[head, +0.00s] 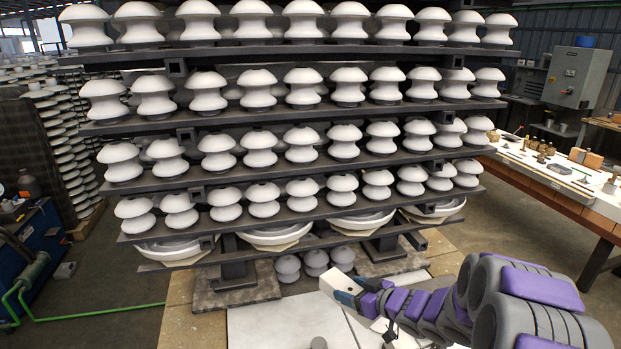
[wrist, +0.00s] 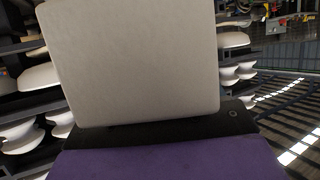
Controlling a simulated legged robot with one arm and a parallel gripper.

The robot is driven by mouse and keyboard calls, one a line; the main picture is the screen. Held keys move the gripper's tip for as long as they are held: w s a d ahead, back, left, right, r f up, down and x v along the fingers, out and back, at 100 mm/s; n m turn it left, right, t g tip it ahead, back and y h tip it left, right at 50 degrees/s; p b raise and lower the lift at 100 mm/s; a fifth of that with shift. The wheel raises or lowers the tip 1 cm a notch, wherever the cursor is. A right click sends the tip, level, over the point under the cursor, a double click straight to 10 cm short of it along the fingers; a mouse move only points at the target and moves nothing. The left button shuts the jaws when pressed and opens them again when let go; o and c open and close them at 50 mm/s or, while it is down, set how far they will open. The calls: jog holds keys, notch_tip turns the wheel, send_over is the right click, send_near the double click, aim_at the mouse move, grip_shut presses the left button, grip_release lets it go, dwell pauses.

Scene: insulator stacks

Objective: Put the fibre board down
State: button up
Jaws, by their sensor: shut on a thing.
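The fibre board (wrist: 135,60) is a pale grey, flat-faced piece with rounded corners, and it fills the upper middle of the wrist view. In the head view its pale end (head: 337,283) sticks out beyond my gripper (head: 352,297), at the lower middle right. My gripper is shut on the board and holds it in front of the bottom of the insulator rack. In the wrist view the dark edge and purple cover of my gripper lie below the board. The fingertips are mostly hidden there.
A dark rack (head: 330,150) holds rows of white insulators just beyond my gripper. Pale flat slabs (head: 285,325) lie low in front of it. A workbench (head: 545,170) with small parts stands at the right. A blue cart (head: 35,245) and green hose are at the left.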

notch_tip(320, 180, up, 12)
jog(key=d+m+t+h, duration=0.2)
jog(key=d+m+h, duration=0.1)
jog(key=m+h, duration=0.3)
send_over(357, 288)
jog(key=shift+t, duration=0.4)
notch_tip(357, 288, down, 6)
jog(key=shift+w+f, duration=0.1)
notch_tip(357, 288, down, 6)
jog(key=d+m+h, duration=0.1)
jog(key=m+h, duration=0.1)
jog(key=shift+w+d+h, duration=0.35)
jog(key=shift+w+h, duration=0.05)
jog(key=shift+w, duration=0.05)
